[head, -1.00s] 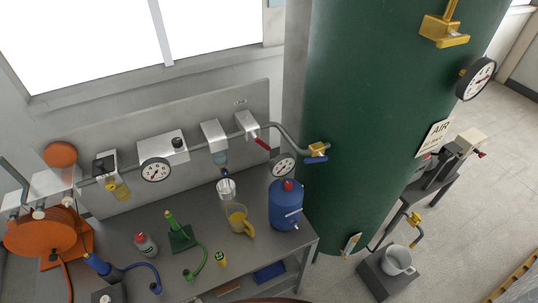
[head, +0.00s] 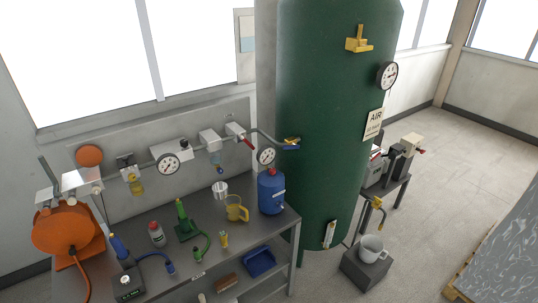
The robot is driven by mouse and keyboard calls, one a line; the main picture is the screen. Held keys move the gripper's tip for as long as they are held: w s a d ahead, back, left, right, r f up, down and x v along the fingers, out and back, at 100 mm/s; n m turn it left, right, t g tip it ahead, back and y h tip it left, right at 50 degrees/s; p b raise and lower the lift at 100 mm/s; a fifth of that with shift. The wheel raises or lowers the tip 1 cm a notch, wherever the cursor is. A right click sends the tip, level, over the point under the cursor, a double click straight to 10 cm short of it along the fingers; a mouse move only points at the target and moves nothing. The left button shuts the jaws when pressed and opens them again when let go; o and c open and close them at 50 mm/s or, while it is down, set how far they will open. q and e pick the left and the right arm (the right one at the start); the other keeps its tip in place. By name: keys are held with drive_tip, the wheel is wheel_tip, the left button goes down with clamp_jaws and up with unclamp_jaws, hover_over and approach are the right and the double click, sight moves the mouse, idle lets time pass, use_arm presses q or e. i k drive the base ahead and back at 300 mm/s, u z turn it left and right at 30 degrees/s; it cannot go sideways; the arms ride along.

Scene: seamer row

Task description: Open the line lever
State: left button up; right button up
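A green air tank (head: 325,185) stands behind and to the right of the metal workbench (head: 205,258). A pipe runs along the wall panel above the bench to the tank. On it, a red lever (head: 248,143) slants down from a grey block (head: 235,130). A brass valve with a blue handle (head: 290,146) sits where the pipe meets the tank. A yellow lever valve (head: 377,204) is low at the tank's right. I cannot tell which of these is the line lever. Neither of my grippers shows in this view.
The bench holds a blue canister (head: 272,192), a yellow jug (head: 236,208), a metal cup (head: 220,190) and an orange hose reel (head: 65,233). A white pot (head: 371,248) stands on a low grey block (head: 365,270). The floor at right is clear up to a wrapped pallet load (head: 505,255).

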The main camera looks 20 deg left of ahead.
sight(249, 144)
drive_tip(key=u, duration=0.6)
drive_tip(key=i, duration=0.55)
drive_tip(key=u, duration=0.8)
drive_tip(key=i, duration=0.65)
drive_tip(key=u, duration=0.1)
